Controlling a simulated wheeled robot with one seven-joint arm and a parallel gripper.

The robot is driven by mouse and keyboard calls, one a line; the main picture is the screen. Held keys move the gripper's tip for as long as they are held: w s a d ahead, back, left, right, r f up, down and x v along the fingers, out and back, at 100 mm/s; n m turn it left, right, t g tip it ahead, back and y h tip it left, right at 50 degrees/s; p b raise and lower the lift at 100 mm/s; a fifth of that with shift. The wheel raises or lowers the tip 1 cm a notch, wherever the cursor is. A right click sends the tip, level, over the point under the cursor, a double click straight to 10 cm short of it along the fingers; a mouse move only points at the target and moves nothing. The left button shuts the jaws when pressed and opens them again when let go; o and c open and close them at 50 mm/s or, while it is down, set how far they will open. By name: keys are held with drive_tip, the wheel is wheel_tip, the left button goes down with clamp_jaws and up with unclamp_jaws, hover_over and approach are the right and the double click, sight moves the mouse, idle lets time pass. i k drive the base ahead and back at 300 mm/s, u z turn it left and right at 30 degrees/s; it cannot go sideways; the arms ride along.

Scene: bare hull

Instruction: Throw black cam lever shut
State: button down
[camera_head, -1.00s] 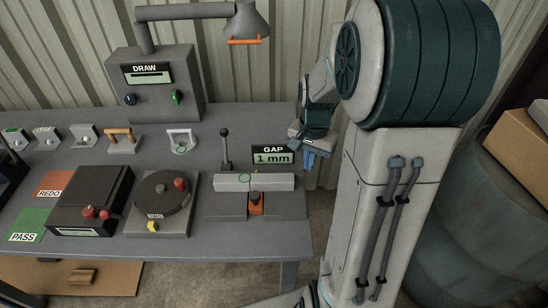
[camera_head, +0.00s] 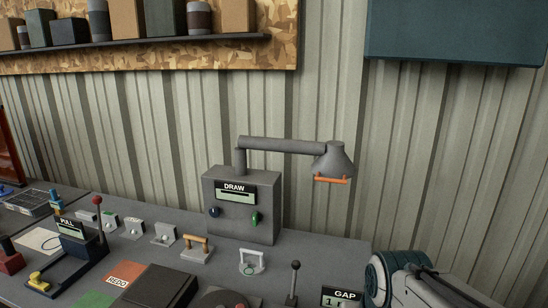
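A lever with a black ball knob (camera_head: 295,266) stands upright at the bottom edge of the head view, left of the GAP sign (camera_head: 343,296). It looks like the black cam lever. Its base and the block it stands by are cut off by the frame. Part of my arm shows at the bottom right, right of the GAP sign. My gripper is out of the frame, so its fingers cannot be seen.
A grey DRAW box (camera_head: 241,220) stands at the back of the bench with a lamp (camera_head: 332,160) reaching right. Several small handle fixtures line the bench. A red-knobbed lever (camera_head: 97,203) stands by the PULL sign (camera_head: 68,227). A shelf and a dark cabinet (camera_head: 455,35) hang on the wall.

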sight(294, 280)
drive_tip(key=k, duration=0.95)
drive_tip(key=z, duration=0.2)
drive_tip(key=i, duration=0.55)
drive_tip(key=u, duration=0.15)
